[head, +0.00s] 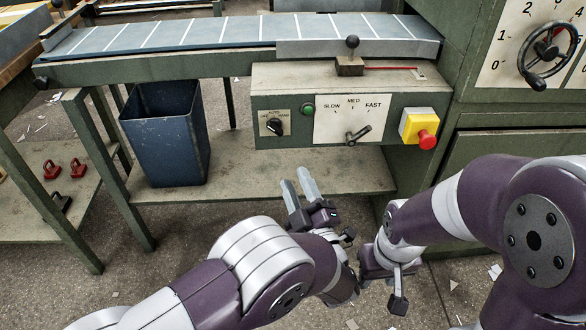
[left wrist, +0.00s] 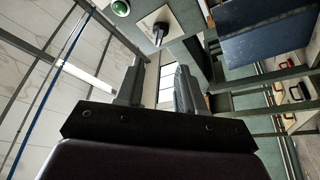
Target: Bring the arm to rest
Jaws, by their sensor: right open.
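My left gripper (head: 297,178) is in front of the feeder, below the control box and over the lower shelf as seen in the head view. Its two pale fingers point up and away. They stand apart with nothing between them, which the left wrist view (left wrist: 160,80) also shows. My right gripper (head: 398,290) hangs low at the end of the bent right arm, close to the left wrist. It is open; its fingers are partly hidden and no held object shows.
The feeder table (head: 225,38) runs across the back. Its control box (head: 275,88) carries a dial, a lever and a red stop button (head: 428,139). A blue bin (head: 165,135) stands on the lower shelf (head: 265,180). A handwheel (head: 548,55) is at upper right. Scraps lie on the floor.

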